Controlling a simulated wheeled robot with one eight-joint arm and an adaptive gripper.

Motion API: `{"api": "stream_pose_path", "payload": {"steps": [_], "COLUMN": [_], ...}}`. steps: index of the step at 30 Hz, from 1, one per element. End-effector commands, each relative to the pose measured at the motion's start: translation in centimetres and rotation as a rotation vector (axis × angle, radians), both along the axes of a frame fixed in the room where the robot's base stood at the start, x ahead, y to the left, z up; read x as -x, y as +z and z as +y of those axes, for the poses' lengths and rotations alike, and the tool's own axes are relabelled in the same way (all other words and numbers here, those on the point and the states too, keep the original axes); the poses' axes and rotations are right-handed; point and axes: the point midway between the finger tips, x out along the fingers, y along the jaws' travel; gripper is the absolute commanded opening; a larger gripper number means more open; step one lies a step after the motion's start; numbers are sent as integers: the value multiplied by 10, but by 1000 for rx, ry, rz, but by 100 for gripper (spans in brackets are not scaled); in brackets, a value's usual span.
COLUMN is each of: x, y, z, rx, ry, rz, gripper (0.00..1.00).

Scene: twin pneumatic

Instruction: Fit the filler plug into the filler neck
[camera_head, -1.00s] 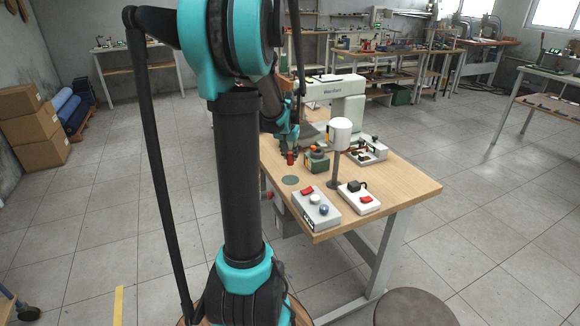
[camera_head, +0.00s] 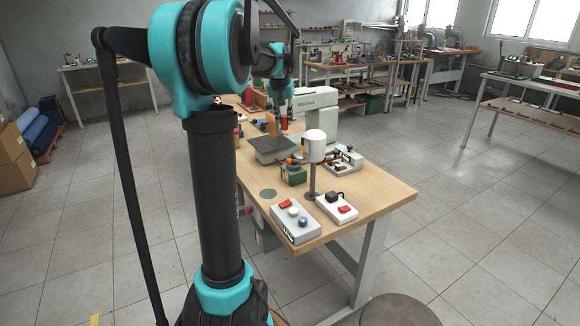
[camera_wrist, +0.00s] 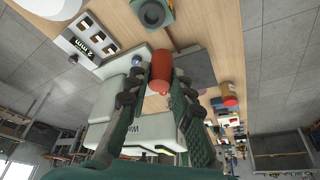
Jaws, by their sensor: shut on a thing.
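My gripper (camera_head: 284,112) is raised over the far part of the bench, shut on a red cylinder, apparently the filler plug (camera_head: 284,123). In the wrist view, the red plug (camera_wrist: 162,68) sits between the two dark fingers (camera_wrist: 160,82). The filler neck looks to be the dark round opening on a small green block (camera_head: 293,175) on the bench. It shows at the top of the wrist view (camera_wrist: 152,13), apart from the plug.
A white cylinder on a post (camera_head: 314,147) stands right of the green block. A pale sewing machine (camera_head: 318,100) stands behind it. Two control boxes (camera_head: 295,222) (camera_head: 337,206) lie near the bench's front edge. A dark flat plate (camera_head: 272,149) lies behind the block.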

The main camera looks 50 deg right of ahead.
Motion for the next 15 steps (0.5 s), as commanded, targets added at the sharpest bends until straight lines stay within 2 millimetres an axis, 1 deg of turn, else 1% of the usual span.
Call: {"api": "stream_pose_path", "payload": {"steps": [1, 3, 6, 8, 11, 15], "x": [2, 4, 7, 7, 7, 7], "y": [5, 11, 14, 10, -7, -41], "z": [-15, -30, -42, -46, -47, -46], "rx": [0, 0, 1, 1, 1, 1], "ry": [-4, -2, -2, 0, 1, 1], "rz": [-1, 0, 0, 0, 0, 0], "gripper": [0, 0, 0, 0, 0, 0]}}
